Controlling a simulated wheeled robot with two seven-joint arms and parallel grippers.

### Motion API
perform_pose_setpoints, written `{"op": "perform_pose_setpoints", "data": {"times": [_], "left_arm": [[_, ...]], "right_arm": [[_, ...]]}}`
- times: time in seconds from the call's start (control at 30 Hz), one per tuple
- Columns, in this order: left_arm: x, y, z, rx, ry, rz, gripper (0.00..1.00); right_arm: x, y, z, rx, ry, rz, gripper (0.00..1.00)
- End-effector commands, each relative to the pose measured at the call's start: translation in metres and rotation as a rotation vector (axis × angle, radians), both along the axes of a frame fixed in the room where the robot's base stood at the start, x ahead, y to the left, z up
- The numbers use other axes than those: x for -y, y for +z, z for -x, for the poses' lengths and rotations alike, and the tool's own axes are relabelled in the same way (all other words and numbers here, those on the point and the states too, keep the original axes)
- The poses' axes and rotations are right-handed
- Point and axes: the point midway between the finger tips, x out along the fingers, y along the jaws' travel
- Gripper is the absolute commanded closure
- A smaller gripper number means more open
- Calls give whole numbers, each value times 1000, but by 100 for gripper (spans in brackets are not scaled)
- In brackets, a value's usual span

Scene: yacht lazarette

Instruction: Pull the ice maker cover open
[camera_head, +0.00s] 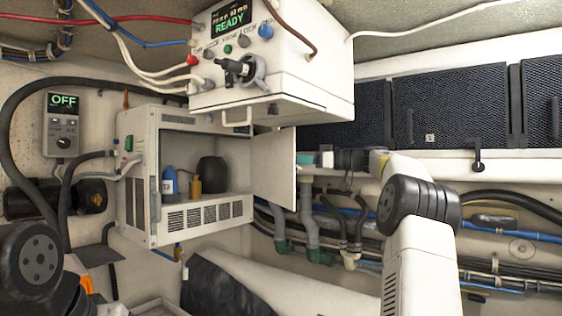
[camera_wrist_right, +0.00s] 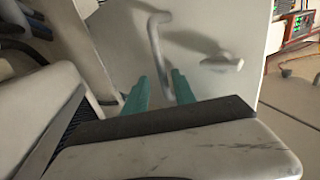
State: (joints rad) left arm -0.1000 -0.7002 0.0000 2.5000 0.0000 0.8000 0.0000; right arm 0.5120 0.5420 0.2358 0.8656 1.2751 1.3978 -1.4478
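The ice maker cover, which I take to be the white door panel (camera_head: 274,165), stands swung open on the right of the white cabinet (camera_head: 150,190). In the right wrist view its pale face (camera_wrist_right: 205,25) carries a curved bar handle (camera_wrist_right: 156,45). My right gripper (camera_head: 305,158) is at the panel's right side; its teal fingers (camera_wrist_right: 160,90) are apart, with the handle's lower end between them. I cannot tell whether they touch it. My left arm shows at the lower left, but its gripper is not in view.
A white control box (camera_head: 270,60) hangs above. Pipes and hoses (camera_head: 310,210) run below and right of the panel.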

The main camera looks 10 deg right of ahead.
Motion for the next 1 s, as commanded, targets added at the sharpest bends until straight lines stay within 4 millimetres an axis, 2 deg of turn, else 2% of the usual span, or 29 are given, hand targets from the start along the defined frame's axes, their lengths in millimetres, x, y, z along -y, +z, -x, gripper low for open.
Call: {"op": "perform_pose_setpoints", "data": {"times": [0.43, 0.6, 0.83, 0.87, 1.0], "left_arm": [[0, 0, 0, 0, 0, 0, 100], [0, 0, 0, 0, 0, 0, 100], [0, 0, 0, 0, 0, 0, 100], [0, 0, 0, 0, 0, 0, 100], [0, 0, 0, 0, 0, 0, 100]], "right_arm": [[56, 0, 31, 0, -3, 0, 68], [66, 0, 38, 1, 0, -1, 68], [66, 0, 38, 1, 1, -1, 68], [66, 0, 38, 0, 1, 0, 72], [65, 0, 38, -4, 1, 1, 100]]}}
